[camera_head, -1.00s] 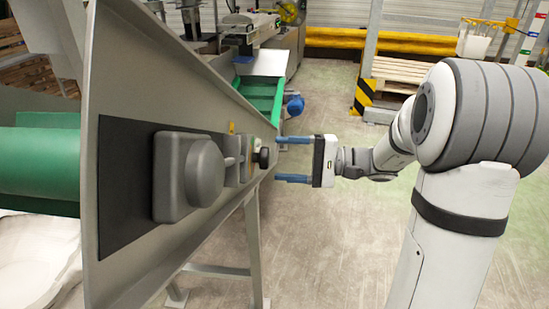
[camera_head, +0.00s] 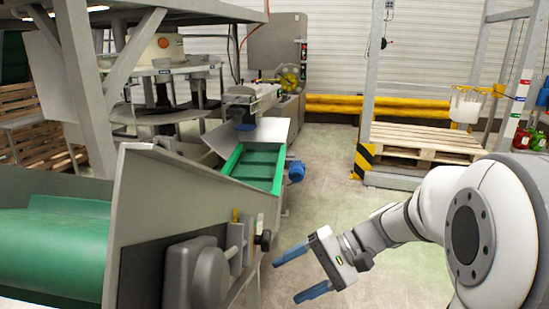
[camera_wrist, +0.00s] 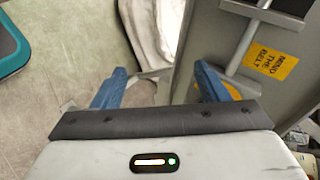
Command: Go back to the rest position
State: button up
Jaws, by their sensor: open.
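My gripper (camera_head: 303,273) is open, with two blue fingers spread apart and nothing between them. In the head view it is at the lower middle, to the right of the conveyor's grey side plate and apart from it. In the wrist view the gripper (camera_wrist: 158,92) shows its two blue fingers at left and right. My white arm enters from the lower right of the head view.
The conveyor (camera_head: 150,190) has a green belt, a grey motor box and a black knob (camera_head: 264,240). A yellow warning label (camera_wrist: 270,65) shows in the wrist view. A wooden pallet (camera_head: 420,140) stands at the back right. Floor (camera_head: 335,195) beyond my gripper is clear.

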jog(key=s+d+r+n+t+h+p, duration=0.3)
jog(key=s+d+r+h+p, duration=0.2)
jog(key=h, duration=0.7)
jog(key=s+d+p, duration=0.2)
jog(key=s+d, duration=0.2)
jog(key=shift+d+t, duration=0.2)
jog(key=shift+t, duration=0.2)
